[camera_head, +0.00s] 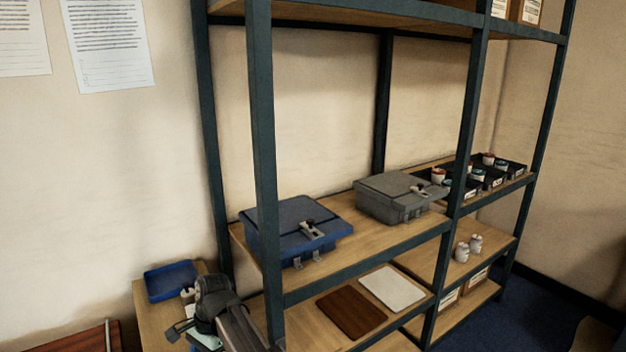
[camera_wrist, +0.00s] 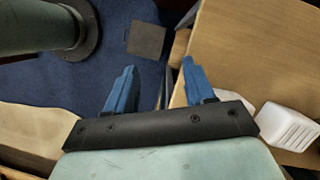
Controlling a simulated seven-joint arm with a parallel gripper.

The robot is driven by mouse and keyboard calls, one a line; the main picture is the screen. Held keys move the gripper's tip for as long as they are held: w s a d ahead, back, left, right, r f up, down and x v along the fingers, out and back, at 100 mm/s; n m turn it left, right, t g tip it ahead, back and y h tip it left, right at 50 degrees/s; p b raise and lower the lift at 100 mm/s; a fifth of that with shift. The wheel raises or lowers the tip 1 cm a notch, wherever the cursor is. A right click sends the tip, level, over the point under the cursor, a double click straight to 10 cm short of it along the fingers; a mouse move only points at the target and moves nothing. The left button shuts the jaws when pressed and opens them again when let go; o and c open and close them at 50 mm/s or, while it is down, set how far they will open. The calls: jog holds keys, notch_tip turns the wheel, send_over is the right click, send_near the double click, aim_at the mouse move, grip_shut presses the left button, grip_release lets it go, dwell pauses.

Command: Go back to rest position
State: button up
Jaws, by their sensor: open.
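My gripper (camera_wrist: 158,70) shows in the wrist view with its two blue fingers apart and nothing between them. Past the fingers lie the blue floor and the edge of a wooden surface (camera_wrist: 260,50). In the head view my dark arm is at the bottom, left of the front shelf post, beside a small wooden table (camera_head: 150,318). The gripper's fingers cannot be made out clearly there.
A blue tray (camera_head: 172,281) sits on the small table near my arm. A metal shelf post (camera_head: 262,180) stands close on the right. The shelf holds a blue box (camera_head: 290,228) and a grey box (camera_head: 395,195). A white ribbed object (camera_wrist: 288,127) is right of my gripper.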

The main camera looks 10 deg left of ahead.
jog(key=d+f+m, duration=0.1)
jog(key=d+f, duration=0.2)
jog(key=d, duration=0.6)
jog(key=d+f+m, duration=0.1)
jog(key=d+f, duration=0.3)
jog(key=d, duration=0.6)
jog(key=s+d+f+n+h, duration=0.1)
jog(key=d+f+n, duration=0.1)
jog(key=d+f, duration=1.5)
jog(key=s+d+f+n+g, duration=0.3)
jog(key=s+d+f+n, duration=0.1)
jog(key=s+d+f, duration=1.4)
jog(key=s, duration=0.3)
jog(key=shift+f, duration=0.2)
